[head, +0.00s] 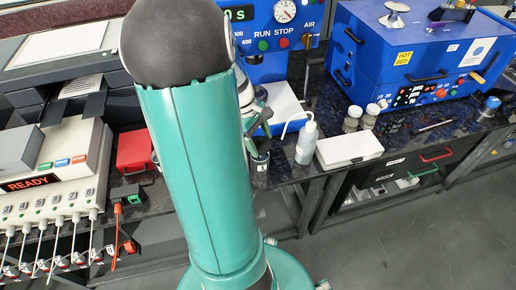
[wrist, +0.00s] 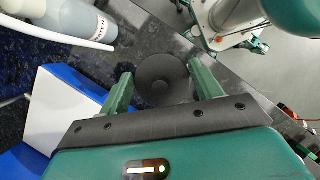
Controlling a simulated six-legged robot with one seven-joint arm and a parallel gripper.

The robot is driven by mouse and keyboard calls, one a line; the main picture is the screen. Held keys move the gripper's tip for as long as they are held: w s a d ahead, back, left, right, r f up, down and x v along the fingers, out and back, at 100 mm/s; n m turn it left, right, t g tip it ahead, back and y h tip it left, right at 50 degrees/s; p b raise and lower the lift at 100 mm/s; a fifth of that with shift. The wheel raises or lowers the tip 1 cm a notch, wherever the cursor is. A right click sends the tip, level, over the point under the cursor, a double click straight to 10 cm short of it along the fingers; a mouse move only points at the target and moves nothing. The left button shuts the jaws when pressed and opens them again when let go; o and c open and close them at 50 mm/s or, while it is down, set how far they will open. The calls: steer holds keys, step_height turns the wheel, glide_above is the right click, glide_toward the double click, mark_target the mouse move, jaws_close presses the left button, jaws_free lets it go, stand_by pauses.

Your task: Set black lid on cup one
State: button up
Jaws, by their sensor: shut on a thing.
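The black lid (wrist: 163,78), a round disc with a knob in its middle, is between the two green fingers of my gripper (wrist: 163,90) in the wrist view. My gripper is shut on it. In the head view my gripper is mostly hidden behind my arm. A dark cup with a white label (head: 261,166), which seems to be cup one, stands at the bench's front edge just under my gripper. In the wrist view the cup is hidden beneath the lid. I cannot tell whether the lid touches the cup's rim.
A white wash bottle (head: 307,142) stands right of the cup and also shows in the wrist view (wrist: 72,18). A white box (head: 349,149) and small jars (head: 352,118) are further right. A blue press (head: 272,30) stands behind. The bench's front edge is close.

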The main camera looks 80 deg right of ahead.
mark_target(260, 146)
step_height(260, 146, down, 4)
steer(key=shift+s+r, duration=0.1)
steer(key=shift+s, duration=0.05)
steer(key=shift+c, duration=0.5)
steer(key=o, duration=1.2)
steer(key=shift+c, duration=0.2)
steer(key=v, duration=1.2)
